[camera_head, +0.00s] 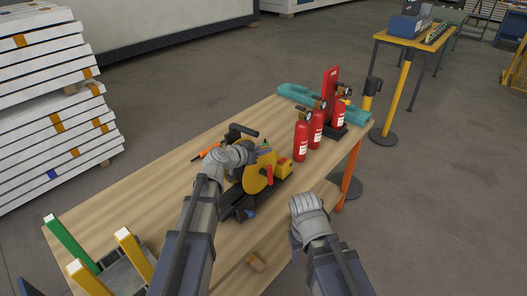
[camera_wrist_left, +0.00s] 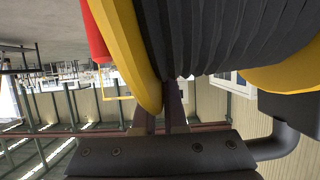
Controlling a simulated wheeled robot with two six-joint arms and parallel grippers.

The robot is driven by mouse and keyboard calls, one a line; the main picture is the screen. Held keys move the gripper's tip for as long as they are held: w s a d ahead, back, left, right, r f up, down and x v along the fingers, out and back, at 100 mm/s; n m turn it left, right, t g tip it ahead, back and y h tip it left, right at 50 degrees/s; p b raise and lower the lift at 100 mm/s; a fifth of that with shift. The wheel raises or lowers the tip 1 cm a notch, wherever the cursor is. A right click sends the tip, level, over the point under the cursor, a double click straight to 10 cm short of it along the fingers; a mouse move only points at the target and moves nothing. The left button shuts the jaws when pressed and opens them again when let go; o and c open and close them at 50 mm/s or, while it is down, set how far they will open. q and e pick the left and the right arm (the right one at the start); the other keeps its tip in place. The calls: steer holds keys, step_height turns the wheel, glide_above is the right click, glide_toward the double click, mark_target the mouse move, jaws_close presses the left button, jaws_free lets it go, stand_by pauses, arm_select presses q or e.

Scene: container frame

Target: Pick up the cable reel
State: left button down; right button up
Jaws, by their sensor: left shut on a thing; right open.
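The cable reel (camera_head: 259,172) has yellow round flanges and stands near the middle of the wooden table. The left wrist view shows its black wound cable (camera_wrist_left: 215,35) between yellow flanges, very close. My left gripper (camera_wrist_left: 165,112) is shut on the reel, with its fingers at the rim of one yellow flange. In the head view my left wrist covers part of the reel and its fingertips are hidden. My right gripper (camera_head: 306,203) is open and empty, to the right of the reel near the table's edge; its fingers are hard to make out.
Red fire extinguishers (camera_head: 301,136) stand right behind the reel. A teal object (camera_head: 296,94) lies along the far edge. Dark equipment (camera_head: 240,205) is just in front of the reel. Green and yellow posts (camera_head: 127,243) stand at the near left. The table's left part (camera_head: 130,185) is clear.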

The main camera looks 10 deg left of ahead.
arm_select(q)
step_height(320, 180, up, 9)
steer(key=p, duration=0.8)
steer(key=shift+f, duration=0.1)
